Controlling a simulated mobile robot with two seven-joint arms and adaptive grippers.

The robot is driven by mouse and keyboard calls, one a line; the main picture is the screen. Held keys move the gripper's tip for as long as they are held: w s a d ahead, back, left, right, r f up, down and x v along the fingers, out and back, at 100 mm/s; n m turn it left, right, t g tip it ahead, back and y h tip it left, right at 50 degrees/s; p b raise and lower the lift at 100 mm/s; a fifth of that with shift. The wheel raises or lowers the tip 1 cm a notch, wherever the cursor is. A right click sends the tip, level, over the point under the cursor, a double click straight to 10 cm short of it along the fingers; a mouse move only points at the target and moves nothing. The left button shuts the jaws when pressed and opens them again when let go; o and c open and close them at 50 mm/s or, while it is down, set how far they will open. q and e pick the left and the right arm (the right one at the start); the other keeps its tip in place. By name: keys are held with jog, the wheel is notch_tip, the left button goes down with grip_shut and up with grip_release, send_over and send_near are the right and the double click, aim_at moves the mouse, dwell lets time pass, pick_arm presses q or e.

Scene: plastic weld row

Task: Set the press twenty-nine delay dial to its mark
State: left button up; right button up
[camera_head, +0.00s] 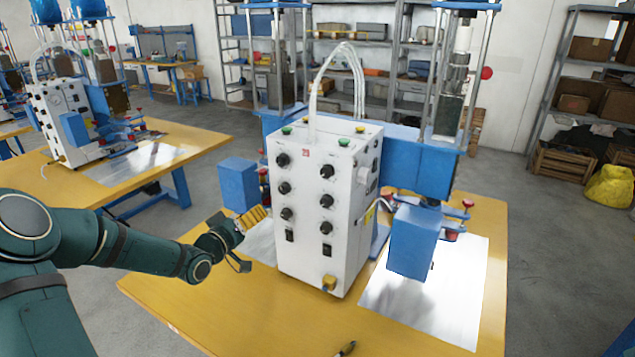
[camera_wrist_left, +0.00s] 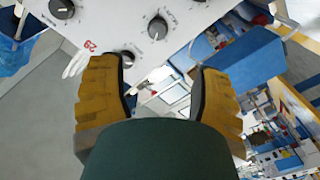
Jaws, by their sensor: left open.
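The white press control box (camera_head: 312,245) stands on the yellow bench with a red "29" label. Several black dials, one of them an upper-left dial (camera_head: 283,160), sit in two columns on its front. In the left wrist view, a dial (camera_wrist_left: 157,28) lies ahead, above the gap between the fingers. Another dial (camera_wrist_left: 127,58) is partly hidden by the left finger. The dial lettering is too small to read. My left gripper (camera_head: 252,218) is open and empty, left of the box's front; its yellow fingers (camera_wrist_left: 160,78) frame the wrist view.
Blue blocks flank the box, at left (camera_head: 239,185) and right (camera_head: 412,243). A metal sheet (camera_head: 440,290) lies on the yellow bench (camera_head: 250,310) at right. The bench's front left is clear.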

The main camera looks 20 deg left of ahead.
aim_at(282, 190)
pick_arm(q)
jog(key=w, duration=0.9)
jog(key=w+d, duration=0.1)
jog(key=w, duration=0.4)
jog(key=shift+r, duration=0.2)
jog(key=shift+s, duration=0.1)
grip_shut()
